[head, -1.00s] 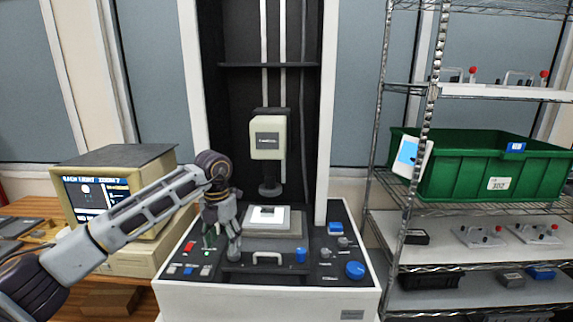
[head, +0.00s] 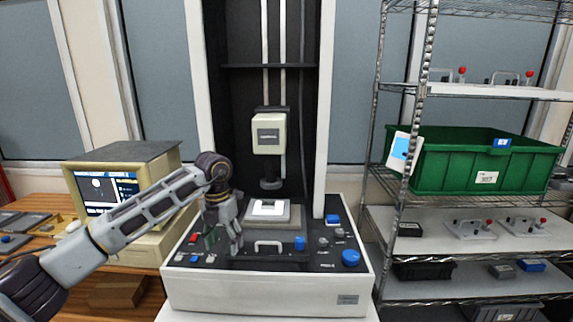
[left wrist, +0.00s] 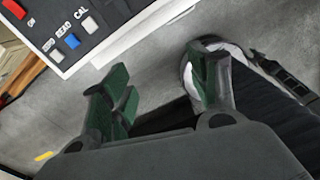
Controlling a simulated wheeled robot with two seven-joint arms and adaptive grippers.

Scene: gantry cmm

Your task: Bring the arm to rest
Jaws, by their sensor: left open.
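My left arm comes in from the left in the head view, and its gripper (head: 228,240) hangs fingers down over the left part of the measuring machine's front panel (head: 325,268). In the left wrist view the two green-padded fingers (left wrist: 160,95) stand well apart with nothing between them. That view shows the grey floor below them and the machine's panel corner with red, blue and white buttons at upper left. The gripper appears open and empty. My right gripper is not in either view.
The machine's stage (head: 268,213) sits under its white probe head (head: 268,134). A beige computer (head: 160,165) stands on the wooden bench at left. A wire shelf at right holds a green bin (head: 475,170) and small fixtures. A blue knob (head: 351,258) is on the panel.

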